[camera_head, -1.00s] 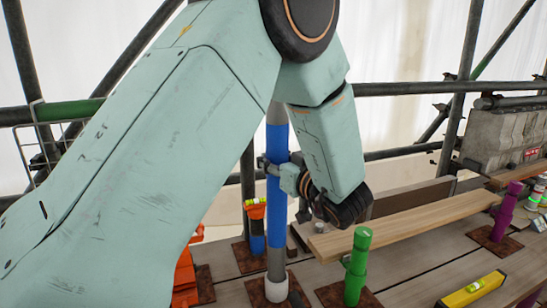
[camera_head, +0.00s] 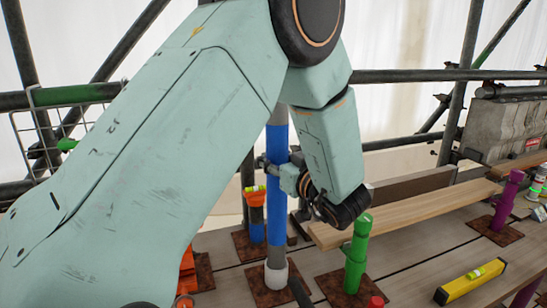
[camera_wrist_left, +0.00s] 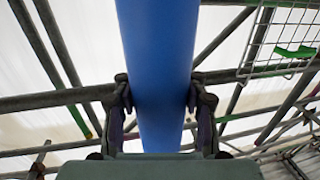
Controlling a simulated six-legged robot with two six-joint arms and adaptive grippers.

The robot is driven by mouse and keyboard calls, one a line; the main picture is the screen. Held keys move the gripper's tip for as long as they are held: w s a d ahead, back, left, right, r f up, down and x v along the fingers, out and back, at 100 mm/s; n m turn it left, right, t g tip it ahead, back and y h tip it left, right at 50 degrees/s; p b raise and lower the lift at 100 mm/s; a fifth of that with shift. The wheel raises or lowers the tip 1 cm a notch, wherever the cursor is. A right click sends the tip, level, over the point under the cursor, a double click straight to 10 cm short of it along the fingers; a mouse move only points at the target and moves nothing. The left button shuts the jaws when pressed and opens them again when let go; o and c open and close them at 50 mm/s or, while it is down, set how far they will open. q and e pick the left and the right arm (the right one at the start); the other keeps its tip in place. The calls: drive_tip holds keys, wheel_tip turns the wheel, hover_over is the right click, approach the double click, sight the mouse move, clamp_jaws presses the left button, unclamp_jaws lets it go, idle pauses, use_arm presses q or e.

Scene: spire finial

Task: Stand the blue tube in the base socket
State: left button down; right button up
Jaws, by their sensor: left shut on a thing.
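The blue tube (camera_head: 277,205) stands upright in the head view, with grey sections above and below the blue. Its lower grey end meets the white collar of the base socket (camera_head: 276,280), which sits on a rusty plate. The tube appears to be inside the collar, but its tip is hidden. My left gripper (camera_head: 274,170) is shut around the tube partway up its blue part. In the left wrist view the blue tube (camera_wrist_left: 160,70) runs between both fingers of my left gripper (camera_wrist_left: 162,100). My right gripper is not in view.
A green post (camera_head: 357,255) stands on a plate close to the right of the socket. A blue-and-orange post (camera_head: 256,215) is behind on the left. A wooden plank (camera_head: 410,217), yellow level (camera_head: 471,282) and purple post (camera_head: 507,200) lie or stand to the right.

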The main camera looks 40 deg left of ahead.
use_arm(q)
drive_tip(key=shift+f+b, duration=0.45)
drive_tip(key=shift+f, duration=0.45)
drive_tip(key=c, duration=1.2)
unclamp_jaws()
drive_tip(key=shift+w, duration=0.1)
drive_tip(key=o, duration=0.4)
drive_tip(key=shift+s, duration=0.2)
drive_tip(key=shift+o, duration=1)
drive_tip(key=shift+w+f, duration=0.1)
drive_tip(key=shift+f, duration=0.15)
drive_tip(key=o, duration=0.6)
drive_tip(key=shift+r, duration=0.15)
